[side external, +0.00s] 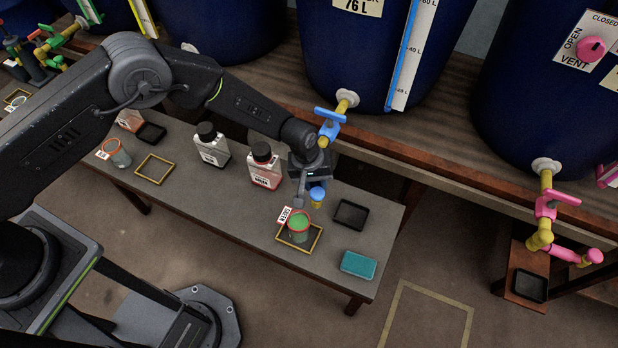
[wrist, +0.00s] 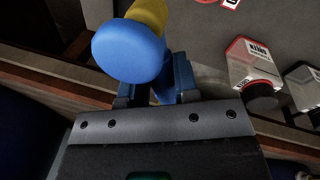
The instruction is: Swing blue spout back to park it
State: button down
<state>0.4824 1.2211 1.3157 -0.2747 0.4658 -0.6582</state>
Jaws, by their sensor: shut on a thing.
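The blue spout (side external: 317,196) hangs under the blue-handled tap (side external: 329,122) of the middle vat, and its rounded blue end shows large in the wrist view (wrist: 130,50). My gripper (side external: 308,190) is at the spout; in the wrist view its two fingers (wrist: 155,88) stand on either side of the blue piece, shut on it. A clear cup of green liquid (side external: 298,227) stands in a yellow-framed square on the bench, in front of and a little left of the spout end. My gripper hides part of the spout.
A black tray (side external: 351,214) and teal sponge (side external: 358,264) lie right of the cup. A red-labelled bottle (side external: 264,168), a grey-labelled bottle (side external: 213,147) and another cup (side external: 118,154) stand left. The pink tap (side external: 545,205) is far right.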

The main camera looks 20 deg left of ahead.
jog(key=w+d+n+t+y, duration=0.1)
jog(key=w+d+n, duration=0.3)
jog(key=n, duration=0.9)
jog(key=shift+w+d+y, duration=0.3)
jog(key=shift+w+y, duration=0.2)
jog(key=shift+w, duration=0.85)
jog(key=c, duration=0.9)
grip_release()
jog(key=s+r, duration=0.1)
jog(key=r, duration=0.3)
jog(key=s+r, duration=0.1)
jog(key=r, duration=0.4)
jog(key=s+r, duration=0.1)
jog(key=r, duration=0.3)
jog(key=shift+r, duration=0.3)
